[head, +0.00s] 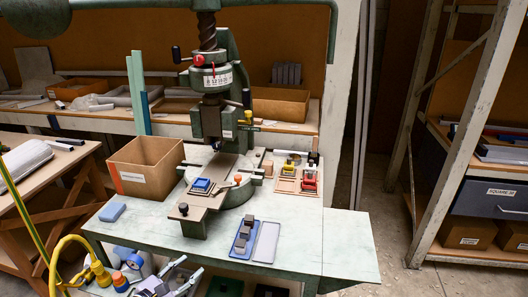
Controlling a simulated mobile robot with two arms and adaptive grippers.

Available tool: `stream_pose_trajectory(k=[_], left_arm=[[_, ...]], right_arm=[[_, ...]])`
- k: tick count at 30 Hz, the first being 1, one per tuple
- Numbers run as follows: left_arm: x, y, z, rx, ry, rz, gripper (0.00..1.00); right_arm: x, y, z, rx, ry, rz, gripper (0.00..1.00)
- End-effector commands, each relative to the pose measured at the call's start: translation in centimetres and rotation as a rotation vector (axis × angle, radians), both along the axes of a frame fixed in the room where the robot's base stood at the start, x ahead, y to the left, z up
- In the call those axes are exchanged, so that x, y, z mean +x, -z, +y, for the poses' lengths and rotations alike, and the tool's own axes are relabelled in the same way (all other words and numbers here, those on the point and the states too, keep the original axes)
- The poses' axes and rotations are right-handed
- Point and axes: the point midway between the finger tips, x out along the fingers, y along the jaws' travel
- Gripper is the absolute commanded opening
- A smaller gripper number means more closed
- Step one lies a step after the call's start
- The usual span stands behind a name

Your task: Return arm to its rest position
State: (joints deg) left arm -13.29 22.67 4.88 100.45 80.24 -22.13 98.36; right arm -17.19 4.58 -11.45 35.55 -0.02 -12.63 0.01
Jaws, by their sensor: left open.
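My left gripper (188,268) is low in the head view, in front of the pale green bench (345,240). Its grey fingers are spread, with nothing seen between them. It is apart from the press. The green fly press (212,110) stands on the bench with its screw, red knob (199,60) and dial. Its top bar runs across the upper edge, with a round green weight (35,15) at the left end. A blue piece (201,185) lies on the plate under the ram. My right gripper is not in view.
A cardboard box (130,178) stands left of the press. A blue block (112,212), a blue tray (234,250) with grey blocks and a pale tray (267,242) lie in front. Coloured pieces sit in a wooden tray (285,186). The bench's right end is clear.

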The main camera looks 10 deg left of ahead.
Motion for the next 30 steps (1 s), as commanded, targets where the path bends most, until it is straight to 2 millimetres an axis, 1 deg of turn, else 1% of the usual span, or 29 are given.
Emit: stream_pose_trajectory(k=[2, 4, 5, 6, 8, 9, 11, 12, 14, 15, 17, 18, 20, 21, 23, 24, 27, 30], left_arm=[[-0.4, 2.3, 0.2, 0.067, 0.002, 0.025, 0.40], [-1.2, 5.7, 0.5, 0.184, 0.014, 0.057, 0.40], [-1.7, 7.5, 0.7, 0.248, 0.025, 0.076, 0.40], [-2.5, 10.2, 0.8, 0.345, 0.046, 0.103, 0.40], [-4.2, 14.5, 1.0, 0.506, 0.098, 0.149, 0.40], [-5.6, 17.3, 1.0, 0.614, 0.145, 0.178, 0.40], [-8.0, 21.3, 0.9, 0.773, 0.230, 0.221, 0.40], [-9.7, 23.9, 0.8, 0.877, 0.298, 0.245, 0.40], [-12.5, 27.6, 0.4, 1.025, 0.415, 0.276, 0.40], [-14.6, 29.8, 0.1, 1.122, 0.505, 0.292, 0.40], [-17.9, 33.0, -0.4, 1.258, 0.653, 0.305, 0.40], [-20.2, 35.0, -0.8, 1.346, 0.764, 0.306, 0.40], [-23.9, 37.7, -1.6, 1.464, 0.943, 0.296, 0.40], [-26.4, 39.3, -2.1, 1.537, 1.070, 0.276, 0.40], [-30.3, 41.4, -2.9, 1.631, 1.267, 0.233, 0.40], [-32.7, 42.5, -3.5, 1.682, 1.396, 0.193, 0.40], [-38.0, 44.5, -4.7, 1.768, 1.685, 0.072, 0.40], [-41.8, 45.6, -5.5, 1.810, 1.897, -0.049, 0.40]], right_arm=[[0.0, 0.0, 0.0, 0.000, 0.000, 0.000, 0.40], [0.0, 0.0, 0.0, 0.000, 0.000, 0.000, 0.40], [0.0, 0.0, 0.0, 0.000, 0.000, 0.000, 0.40], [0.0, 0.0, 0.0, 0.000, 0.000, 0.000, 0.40], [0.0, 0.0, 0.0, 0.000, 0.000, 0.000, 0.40], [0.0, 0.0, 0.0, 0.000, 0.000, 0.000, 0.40], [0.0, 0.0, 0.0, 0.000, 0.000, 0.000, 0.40], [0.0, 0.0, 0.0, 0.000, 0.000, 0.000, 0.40], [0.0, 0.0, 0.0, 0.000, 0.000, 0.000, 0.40], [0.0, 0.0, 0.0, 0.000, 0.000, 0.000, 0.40], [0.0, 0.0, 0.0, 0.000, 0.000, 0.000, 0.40], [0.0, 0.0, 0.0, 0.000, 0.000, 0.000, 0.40], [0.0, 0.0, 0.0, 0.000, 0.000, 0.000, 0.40], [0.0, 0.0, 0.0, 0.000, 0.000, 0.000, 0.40], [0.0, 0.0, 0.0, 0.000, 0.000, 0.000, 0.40], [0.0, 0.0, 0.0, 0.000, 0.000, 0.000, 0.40], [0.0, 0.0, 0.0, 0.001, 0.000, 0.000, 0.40], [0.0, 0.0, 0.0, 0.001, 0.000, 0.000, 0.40]])
